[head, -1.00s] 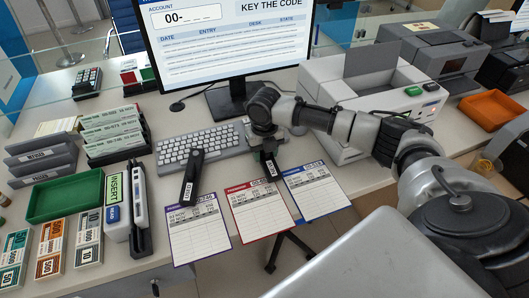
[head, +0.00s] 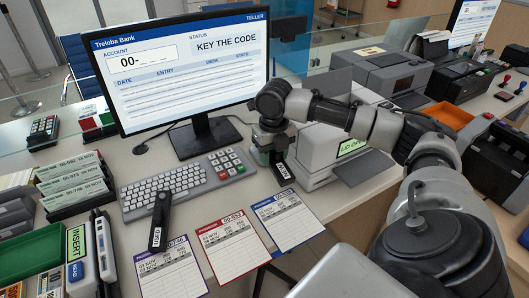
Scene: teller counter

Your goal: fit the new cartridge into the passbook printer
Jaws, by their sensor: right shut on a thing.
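My right gripper (head: 273,150) is shut on a black cartridge (head: 290,182) with a small white label, whose lettering is too small to read. It holds the cartridge beside the keyboard's right end, just left of the white passbook printer (head: 319,152). The printer has a small green-lit display (head: 352,147) on its front, which seems to read "LID OPEN". My left gripper is out of view.
The keyboard (head: 165,190) and monitor (head: 185,70) stand left of my gripper. Several passbook pages (head: 222,245) lie along the front edge. A green tray (head: 25,245) and file racks (head: 75,185) are at the left. Grey machines (head: 385,70) and an orange tray (head: 447,114) stand at the right.

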